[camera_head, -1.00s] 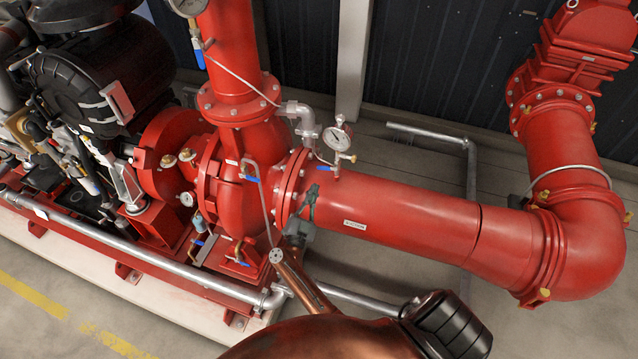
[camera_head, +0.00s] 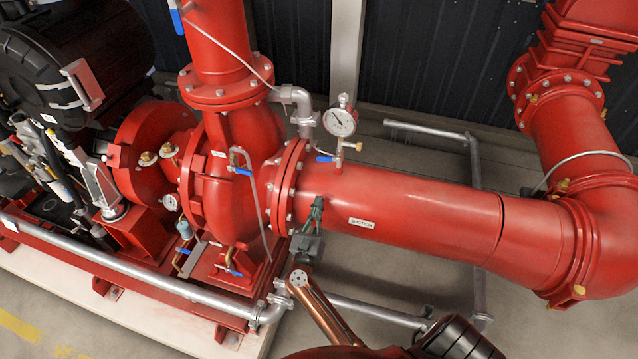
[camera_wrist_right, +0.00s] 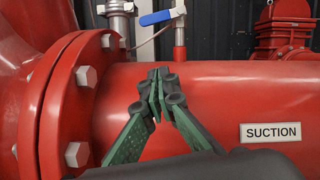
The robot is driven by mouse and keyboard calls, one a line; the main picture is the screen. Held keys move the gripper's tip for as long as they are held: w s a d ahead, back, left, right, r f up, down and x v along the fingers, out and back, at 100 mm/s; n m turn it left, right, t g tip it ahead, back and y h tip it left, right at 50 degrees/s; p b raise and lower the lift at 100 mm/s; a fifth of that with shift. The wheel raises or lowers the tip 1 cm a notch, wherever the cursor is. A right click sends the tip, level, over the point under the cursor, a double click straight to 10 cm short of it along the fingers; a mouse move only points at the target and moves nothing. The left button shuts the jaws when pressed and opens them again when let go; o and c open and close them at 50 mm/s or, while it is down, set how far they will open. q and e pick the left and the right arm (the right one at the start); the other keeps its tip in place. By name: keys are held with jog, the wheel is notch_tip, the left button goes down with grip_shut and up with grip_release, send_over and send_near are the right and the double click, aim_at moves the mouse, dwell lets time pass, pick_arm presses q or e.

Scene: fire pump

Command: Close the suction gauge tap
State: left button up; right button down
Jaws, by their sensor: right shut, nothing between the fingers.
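The suction gauge (camera_head: 340,122) stands on a short riser above the red suction pipe (camera_head: 420,212). Its tap has a blue lever (camera_head: 325,158) that sticks out to the left, crosswise to the riser. The lever also shows in the right wrist view (camera_wrist_right: 162,17), at the top, roughly level. My right gripper (camera_head: 318,200), with green fingers, is at the near side of the pipe beside the flange, below and apart from the lever. In the right wrist view its fingertips (camera_wrist_right: 160,76) are together and empty, with the lever beyond them. My left gripper is not in view.
The bolted flange (camera_head: 287,188) and red pump casing (camera_head: 232,200) stand left of my right gripper. A bent grey pipe (camera_head: 298,98) rises just left of the gauge. Another blue-handled tap (camera_head: 240,170) is on the pump. A SUCTION label (camera_wrist_right: 270,132) is on the pipe.

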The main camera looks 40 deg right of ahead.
aim_at(324, 184)
jog(key=x, duration=0.9)
jog(key=shift+w+d+r, duration=0.1)
jog(key=shift+w+r+p, duration=0.2)
jog(key=shift+w+r, duration=0.05)
jog(key=shift+r, duration=0.7)
jog(key=shift+w+r+p, duration=0.2)
jog(key=shift+w+r, duration=0.05)
jog(key=shift+r, duration=0.7)
jog(key=m, duration=0.1)
jog(key=m+b, duration=0.2)
jog(key=shift+w+a+r+g+h, duration=0.3)
jog(key=shift+a+g, duration=0.1)
jog(key=shift+w+r+m, duration=0.1)
jog(key=shift+r+m, duration=0.2)
jog(key=shift+m, duration=0.1)
jog(key=shift+r, duration=0.1)
jog(key=shift+a, duration=0.1)
jog(key=shift+s+a, duration=0.25)
jog(key=shift+s, duration=0.05)
jog(key=v, duration=0.6)
jog(key=shift+s+a, duration=0.15)
jog(key=shift+a, duration=0.1)
